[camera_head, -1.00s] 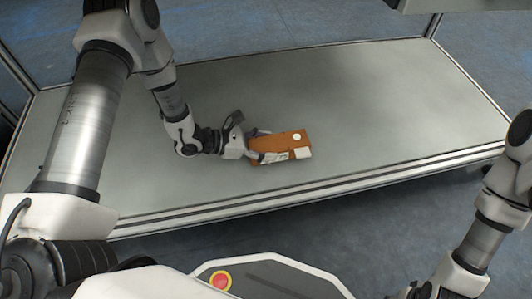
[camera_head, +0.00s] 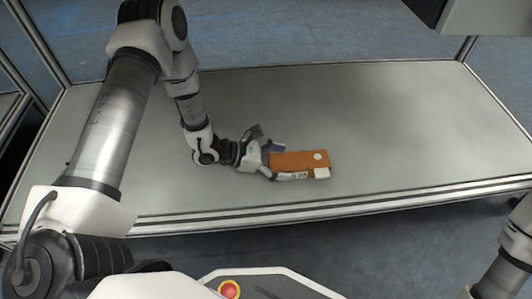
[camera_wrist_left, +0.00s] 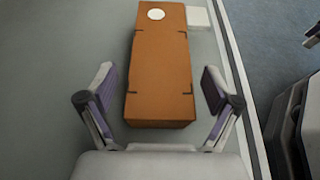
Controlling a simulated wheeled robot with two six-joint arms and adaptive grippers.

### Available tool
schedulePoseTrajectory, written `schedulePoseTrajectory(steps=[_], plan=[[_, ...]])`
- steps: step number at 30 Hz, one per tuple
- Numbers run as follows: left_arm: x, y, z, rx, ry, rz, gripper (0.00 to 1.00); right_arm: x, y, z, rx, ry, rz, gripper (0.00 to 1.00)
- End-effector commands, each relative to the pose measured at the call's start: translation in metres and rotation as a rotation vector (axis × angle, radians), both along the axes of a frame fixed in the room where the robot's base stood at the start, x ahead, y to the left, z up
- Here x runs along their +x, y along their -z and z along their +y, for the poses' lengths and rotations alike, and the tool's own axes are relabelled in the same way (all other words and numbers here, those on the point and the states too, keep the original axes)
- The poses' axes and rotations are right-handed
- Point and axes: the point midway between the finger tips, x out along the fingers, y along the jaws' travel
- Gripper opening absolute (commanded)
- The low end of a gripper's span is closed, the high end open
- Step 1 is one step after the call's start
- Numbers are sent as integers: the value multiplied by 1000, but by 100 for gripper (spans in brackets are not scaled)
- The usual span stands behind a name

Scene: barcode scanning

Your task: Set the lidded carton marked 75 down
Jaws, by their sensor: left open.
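The carton is an orange-brown box (camera_head: 298,160) with a white round spot on its top. It lies flat on the grey table and also shows in the left wrist view (camera_wrist_left: 160,65). I cannot read a 75 on it. My left gripper (camera_head: 278,162) is open at the carton's near end. In the left wrist view its two purple-padded fingers (camera_wrist_left: 157,79) stand on either side of the carton, with gaps between pads and box.
The grey table (camera_head: 400,120) is bare behind and to the right of the carton. Its metal front rail (camera_head: 400,195) runs close by. A small white block (camera_head: 321,173) sits at the carton's far front corner. A dark-edged grey panel (camera_head: 480,15) hangs at the top right.

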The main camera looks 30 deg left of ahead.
Motion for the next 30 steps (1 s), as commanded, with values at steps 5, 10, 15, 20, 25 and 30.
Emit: schedulePoseTrajectory(steps=[5, 10, 15, 20, 25, 30], plan=[[-22, -27, 36, -5, -10, 0, 90, -3, -33, 1, 1, -1, 8, 49], [-44, -41, 67, -3, -7, -1, 90, -4, -53, 1, 2, -6, 11, 49], [-54, -43, 81, -1, -1, -1, 90, -5, -59, 1, 3, -8, 13, 49], [-55, -41, 82, 0, 0, -1, 90, -5, -57, 1, 3, -9, 13, 49], [-55, -41, 81, 0, 0, -1, 90, -5, -57, 1, 3, -9, 13, 49], [-55, -42, 81, 0, 0, -1, 90, -5, -57, 1, 3, -9, 13, 49]])
